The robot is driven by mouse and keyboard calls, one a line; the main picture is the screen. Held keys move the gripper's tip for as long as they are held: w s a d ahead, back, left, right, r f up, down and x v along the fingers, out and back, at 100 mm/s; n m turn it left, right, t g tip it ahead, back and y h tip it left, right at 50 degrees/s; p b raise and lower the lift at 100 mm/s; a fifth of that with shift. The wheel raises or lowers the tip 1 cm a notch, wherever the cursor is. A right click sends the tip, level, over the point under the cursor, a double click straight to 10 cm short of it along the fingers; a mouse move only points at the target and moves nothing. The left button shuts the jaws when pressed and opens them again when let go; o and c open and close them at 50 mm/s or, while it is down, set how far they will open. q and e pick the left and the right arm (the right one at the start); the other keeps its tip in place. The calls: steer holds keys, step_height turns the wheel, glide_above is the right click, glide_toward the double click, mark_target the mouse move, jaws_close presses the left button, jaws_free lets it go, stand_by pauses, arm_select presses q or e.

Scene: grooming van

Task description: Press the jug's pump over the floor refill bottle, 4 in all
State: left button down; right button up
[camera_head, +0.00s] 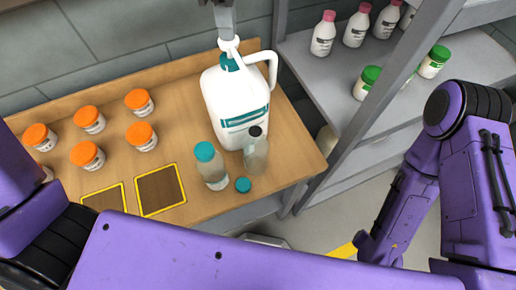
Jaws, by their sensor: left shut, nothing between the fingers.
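The white jug (238,112) with a teal label stands on the wooden counter, its pump (230,54) at the top. My left gripper (224,27) comes down from the top edge, shut and empty, directly above the pump head; I cannot tell if it touches. A clear bottle with a dark top (256,156) stands close in front of the jug. A clear bottle with a teal cap (211,168) stands left of it. A loose teal cap (243,185) lies between them in front. I cannot read which is the floor refill bottle. My right gripper is not visible.
Several orange-capped jars (87,154) stand on the counter (185,120) at left, by two yellow-edged dark squares (160,189). A grey shelf (325,85) at right holds pink-capped and green-capped bottles. My purple arm links cover the foreground.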

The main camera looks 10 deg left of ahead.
arm_select(q)
steer(key=shift+f+b, duration=0.45)
steer(key=shift+f, duration=0.55)
steer(key=shift+r, duration=0.1)
step_height(320, 180, up, 4)
steer(key=p, duration=0.4)
steer(key=shift+f, duration=0.25)
steer(key=shift+f, duration=0.2)
steer(key=shift+f+b, duration=0.75)
steer(key=shift+f, duration=0.85)
steer(key=shift+r, duration=0.1)
